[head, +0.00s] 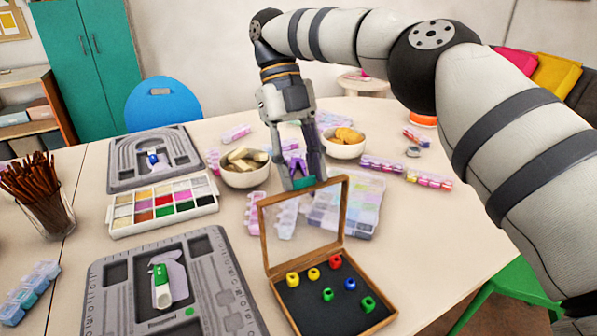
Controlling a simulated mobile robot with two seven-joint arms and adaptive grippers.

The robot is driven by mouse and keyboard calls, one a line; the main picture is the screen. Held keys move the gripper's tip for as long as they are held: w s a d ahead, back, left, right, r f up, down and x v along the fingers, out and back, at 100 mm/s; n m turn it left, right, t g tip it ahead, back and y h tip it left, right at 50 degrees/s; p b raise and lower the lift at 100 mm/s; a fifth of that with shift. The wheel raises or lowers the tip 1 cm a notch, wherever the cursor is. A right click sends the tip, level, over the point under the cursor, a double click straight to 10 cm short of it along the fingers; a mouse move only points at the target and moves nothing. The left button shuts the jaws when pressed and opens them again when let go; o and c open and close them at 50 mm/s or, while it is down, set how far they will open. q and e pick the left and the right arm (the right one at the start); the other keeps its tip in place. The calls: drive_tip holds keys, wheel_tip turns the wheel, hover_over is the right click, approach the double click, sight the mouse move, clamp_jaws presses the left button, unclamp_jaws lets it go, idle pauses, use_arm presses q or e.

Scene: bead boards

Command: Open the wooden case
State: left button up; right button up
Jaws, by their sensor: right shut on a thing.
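The wooden case (366,328) stands on the table at the lower middle of the head view. Its base has a dark lining with several large yellow, red, green and blue beads. Its wood-framed, see-through lid (343,213) stands raised, roughly upright, along the far side of the base. My right gripper (303,184) points down from above and is shut on the top edge of the lid. The exact contact of its fingertips is hard to make out. My left gripper is not in view.
Two grey bead boards (102,308) lie to the left, with a paint-coloured bead tray (206,204) between them. Bowls (243,178) and clear bead boxes (372,190) stand behind the lid. A glass of brown sticks (48,215) is far left. The table right of the case is clear.

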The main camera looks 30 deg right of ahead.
drive_tip(key=shift+w+r, duration=0.15)
drive_tip(key=o, duration=1.3)
